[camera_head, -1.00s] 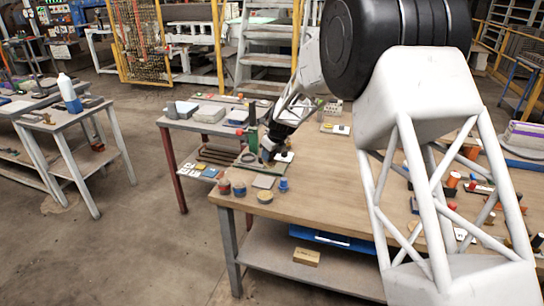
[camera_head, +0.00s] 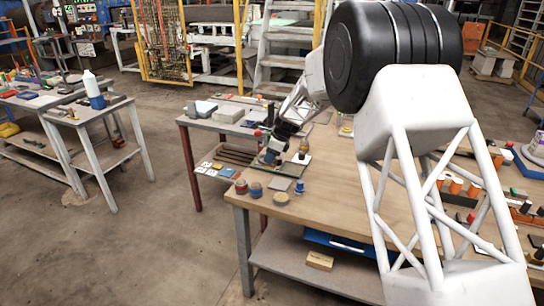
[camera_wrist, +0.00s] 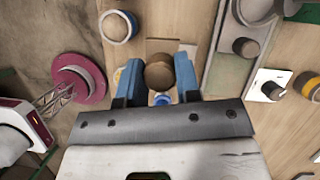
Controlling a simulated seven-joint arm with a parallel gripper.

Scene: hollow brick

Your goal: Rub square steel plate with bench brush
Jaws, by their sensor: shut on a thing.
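My gripper (camera_wrist: 158,84) has blue fingers on either side of a round brown wooden end (camera_wrist: 159,72), which appears to be the bench brush's handle seen end-on. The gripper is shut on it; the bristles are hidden. In the head view my gripper (camera_head: 271,154) is low over the near left part of the wooden table, and the held brush is not clear there. A flat grey square (camera_head: 279,184), probably the square steel plate, lies near the table's front edge, just in front of the gripper. In the wrist view I cannot tell the plate's outline for certain.
Small pots, one red (camera_head: 240,187) and one yellowish (camera_head: 281,198), and a blue item (camera_head: 299,187) stand close to the plate. A brown upright object (camera_head: 304,148) stands right of the gripper on a white square. The table's middle is clear.

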